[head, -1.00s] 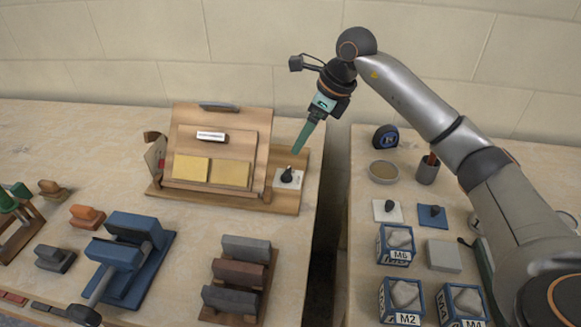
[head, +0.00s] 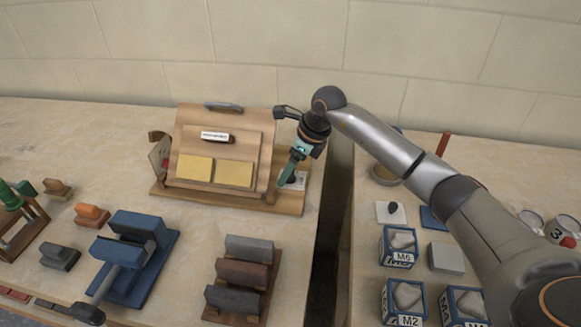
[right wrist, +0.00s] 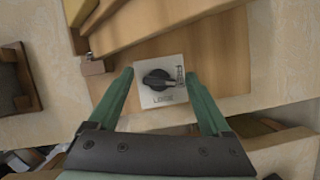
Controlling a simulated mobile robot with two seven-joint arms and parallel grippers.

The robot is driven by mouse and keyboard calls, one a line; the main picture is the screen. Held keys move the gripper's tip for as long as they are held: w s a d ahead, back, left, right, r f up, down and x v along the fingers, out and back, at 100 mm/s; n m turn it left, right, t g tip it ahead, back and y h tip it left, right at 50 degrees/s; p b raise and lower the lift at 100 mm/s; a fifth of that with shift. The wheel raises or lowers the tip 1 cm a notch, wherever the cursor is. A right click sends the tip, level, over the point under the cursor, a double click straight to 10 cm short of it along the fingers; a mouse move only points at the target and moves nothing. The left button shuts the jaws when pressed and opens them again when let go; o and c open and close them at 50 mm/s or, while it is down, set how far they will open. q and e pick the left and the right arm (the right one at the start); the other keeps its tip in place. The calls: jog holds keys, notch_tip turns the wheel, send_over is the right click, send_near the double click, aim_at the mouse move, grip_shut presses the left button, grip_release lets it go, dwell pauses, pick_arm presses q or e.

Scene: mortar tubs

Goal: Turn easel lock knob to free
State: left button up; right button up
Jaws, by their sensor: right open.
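The easel lock knob (right wrist: 157,80) is a black knob on a small pale square plate (right wrist: 147,99), seen between my fingers in the right wrist view. Its pointer lies roughly sideways; the small lettering on the plate is hard to read. In the head view my right gripper (head: 282,183) hides the knob and part of the plate (head: 299,178). The right gripper is open, its green fingers on either side of the knob (right wrist: 156,72); contact cannot be made out. The plate is on the wooden base of the easel (head: 180,160). My left gripper is not in view.
Yellow blocks (head: 234,174) and a white label piece (head: 216,136) rest on the easel board. A rack of dark bars (head: 240,272) and a blue device (head: 132,258) stand in front. A gap (head: 330,230) separates this table from the right one, which holds labelled tubs (head: 398,246).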

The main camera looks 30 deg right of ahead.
jog(key=shift+c, duration=0.3)
grip_shut()
jog(key=shift+n+g+y+b, duration=0.3)
jog(key=shift+n+y+b, duration=0.25)
jog(key=shift+n, duration=0.95)
jog(key=shift+o, duration=0.3)
grip_release()
jog(key=v, duration=1.2)
jog(key=shift+r, duration=0.35)
